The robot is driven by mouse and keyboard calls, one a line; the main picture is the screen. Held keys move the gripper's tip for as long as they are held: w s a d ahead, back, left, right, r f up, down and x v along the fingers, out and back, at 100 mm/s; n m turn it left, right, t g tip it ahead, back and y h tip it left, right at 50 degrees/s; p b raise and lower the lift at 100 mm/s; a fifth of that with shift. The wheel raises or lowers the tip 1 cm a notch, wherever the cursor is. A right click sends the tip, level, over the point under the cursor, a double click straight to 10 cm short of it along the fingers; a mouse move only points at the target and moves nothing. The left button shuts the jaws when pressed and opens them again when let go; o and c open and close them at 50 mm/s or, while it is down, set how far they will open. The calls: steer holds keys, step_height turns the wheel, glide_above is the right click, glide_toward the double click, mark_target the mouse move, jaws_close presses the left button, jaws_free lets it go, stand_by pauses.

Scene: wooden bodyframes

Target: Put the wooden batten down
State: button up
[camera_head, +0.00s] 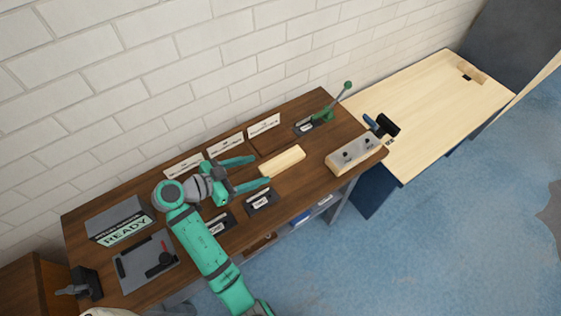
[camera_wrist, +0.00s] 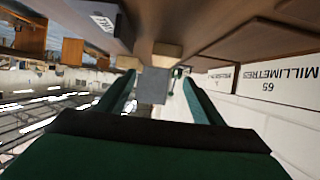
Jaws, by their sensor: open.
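The wooden batten (camera_head: 282,161), a short pale block, lies on the dark brown bench top (camera_head: 315,180), right of the middle. My gripper (camera_head: 262,172) is open and empty. Its two teal fingers point right toward the batten's left end, and no grip on it shows. In the wrist view, which looks upside down, the open fingers (camera_wrist: 160,78) reach forward on both sides with a gap between them. A pale wooden piece (camera_wrist: 167,49) shows ahead there against the dark bench surface; I cannot tell surely that it is the batten.
Label cards (camera_head: 225,145) stand along the wall. A green-handled lever (camera_head: 325,114) is at the back right, and a pale block with black knobs (camera_head: 356,154) at the right end. Small black label holders (camera_head: 262,201) line the front. A READY box (camera_head: 120,222) stands left.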

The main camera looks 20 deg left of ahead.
mark_target(282, 160)
steer(key=shift+a+f+x, duration=0.1)
steer(key=shift+a+x, duration=0.05)
steer(key=shift+x, duration=2.45)
steer(key=shift+a+f+x, duration=0.15)
steer(key=shift+x, duration=2.4)
steer(key=shift+w, duration=0.1)
steer(key=c, duration=1.3)
steer(key=shift+r, duration=0.1)
